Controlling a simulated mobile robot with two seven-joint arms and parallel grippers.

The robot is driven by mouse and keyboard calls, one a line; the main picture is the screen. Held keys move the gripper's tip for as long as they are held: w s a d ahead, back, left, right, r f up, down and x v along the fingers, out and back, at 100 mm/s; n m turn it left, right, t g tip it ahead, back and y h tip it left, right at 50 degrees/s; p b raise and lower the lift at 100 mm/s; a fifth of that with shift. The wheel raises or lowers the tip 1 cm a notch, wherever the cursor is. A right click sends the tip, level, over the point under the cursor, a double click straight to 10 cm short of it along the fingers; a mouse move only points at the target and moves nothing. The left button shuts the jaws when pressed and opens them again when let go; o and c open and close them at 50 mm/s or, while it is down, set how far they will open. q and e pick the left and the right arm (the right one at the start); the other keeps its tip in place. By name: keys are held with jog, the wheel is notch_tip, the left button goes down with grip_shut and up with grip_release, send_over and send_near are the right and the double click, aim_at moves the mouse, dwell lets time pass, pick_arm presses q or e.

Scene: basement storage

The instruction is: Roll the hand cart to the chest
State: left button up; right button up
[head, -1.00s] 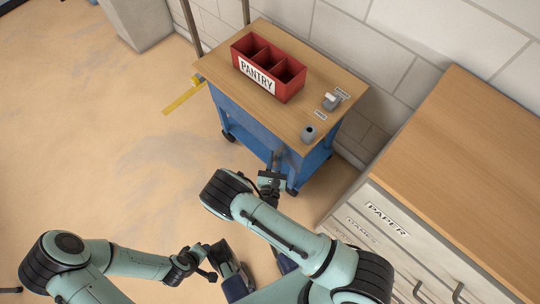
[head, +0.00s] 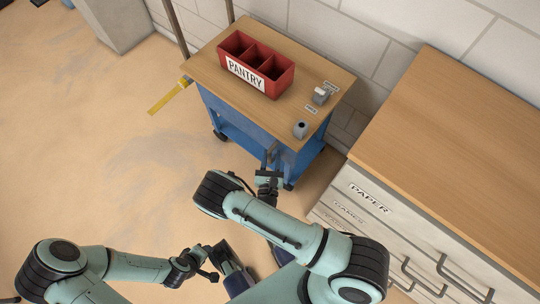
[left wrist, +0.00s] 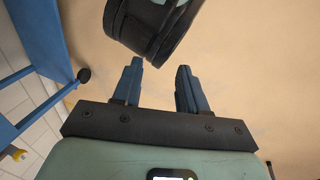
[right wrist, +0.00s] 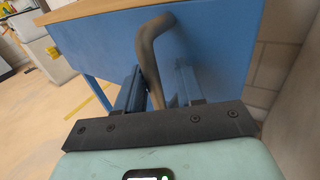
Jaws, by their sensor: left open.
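The hand cart (head: 238,117), blue with a wooden top, stands against the wall at the upper middle of the head view. In the right wrist view its grey-brown bar handle (right wrist: 152,62) stands upright between the fingers of my right gripper (right wrist: 160,88). These fingers look apart, with a gap beside the bar. In the head view my right gripper (head: 268,178) is at the cart's near end. The chest (head: 440,130), with a wooden top and pale drawers labelled PAPER and GAMES, stands to the right. My left gripper (left wrist: 158,80) is open and empty, low over the floor.
A yellow strip (head: 168,97) lies left of the cart. The floor at left is clear.

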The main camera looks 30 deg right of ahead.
jog(key=shift+w, duration=0.1)
pick_arm(q)
jog(key=shift+s+d+r+g+p, duration=0.15)
jog(key=shift+s+d+r+p, duration=0.1)
jog(key=shift+s+r+p, duration=0.2)
jog(key=shift+s+d+r+g+p, duration=0.2)
jog(key=shift+s+d+r, duration=0.1)
jog(key=shift+s, duration=0.25)
pick_arm(e)
jog(key=v, duration=1.3)
jog(key=shift+s, duration=0.25)
pick_arm(q)
jog(key=shift+a, duration=0.1)
pick_arm(e)
jog(key=shift+r, duration=0.1)
